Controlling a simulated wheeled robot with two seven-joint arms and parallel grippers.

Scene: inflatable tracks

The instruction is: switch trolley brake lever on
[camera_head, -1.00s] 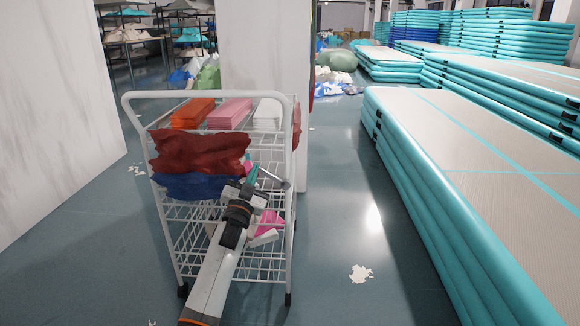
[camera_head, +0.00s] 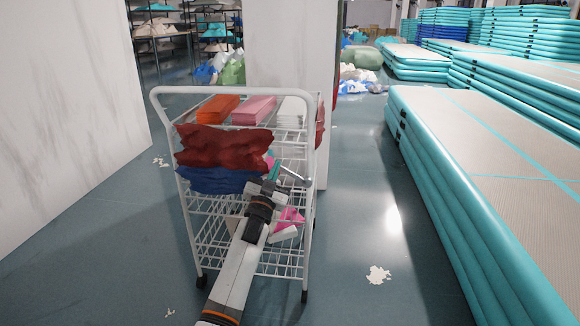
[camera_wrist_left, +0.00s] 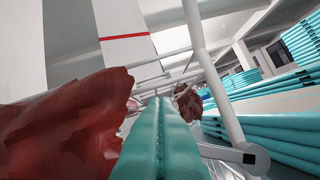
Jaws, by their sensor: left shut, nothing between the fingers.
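The white wire trolley (camera_head: 308,225) stands ahead in the head view. A grey metal lever (camera_head: 295,176), which looks like the brake lever, sticks out near its right front post. In the left wrist view the lever (camera_wrist_left: 225,153) lies right of my fingers, its round end by the white post. My left gripper (camera_head: 274,170) has teal fingers, pressed together and empty, beside the lever in front of the trolley. The fingers also fill the middle of the left wrist view (camera_wrist_left: 158,102). They appear apart from the lever. My right gripper is not in view.
Red cloth (camera_head: 222,147) and blue cloth (camera_head: 215,180) hang over the trolley front, close left of my gripper. Orange (camera_head: 210,108) and pink (camera_head: 253,109) stacks lie on the top shelf. Teal inflatable tracks (camera_head: 450,190) line the right. Open floor lies between.

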